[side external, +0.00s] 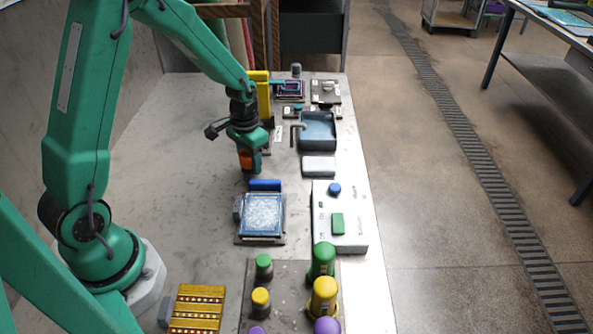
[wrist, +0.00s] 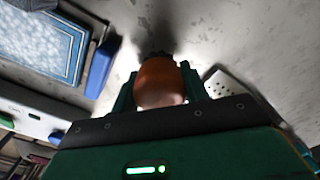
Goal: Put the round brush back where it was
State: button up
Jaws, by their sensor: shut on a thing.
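My gripper (side external: 250,166) hangs over the bare bench left of the dark tray, behind the rug sample. It is shut on an orange, rounded piece (side external: 245,157), seemingly the round brush. In the wrist view the orange piece (wrist: 160,82) sits between the green fingers of my gripper (wrist: 158,92), with a dark end just beyond it that may be bristles. I cannot tell whether it touches the bench. The blue patterned rug sample (side external: 262,214) lies on a framed base; it also shows in the wrist view (wrist: 45,35).
A blue block (side external: 265,185) lies behind the rug. A white panel (side external: 340,238) holds a blue knob and green block. A white block (side external: 318,166) and dark tray (side external: 318,131) stand right. Green, yellow and purple capped pieces (side external: 323,298) stand in front.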

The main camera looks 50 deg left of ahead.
jog(key=shift+f, duration=0.65)
jog(key=shift+f, duration=0.15)
jog(key=o, duration=0.9)
jog(key=shift+o, duration=0.2)
jog(key=shift+r, duration=0.2)
notch_tip(320, 180, up, 12)
jog(key=shift+f, duration=0.1)
jog(key=shift+r, duration=0.2)
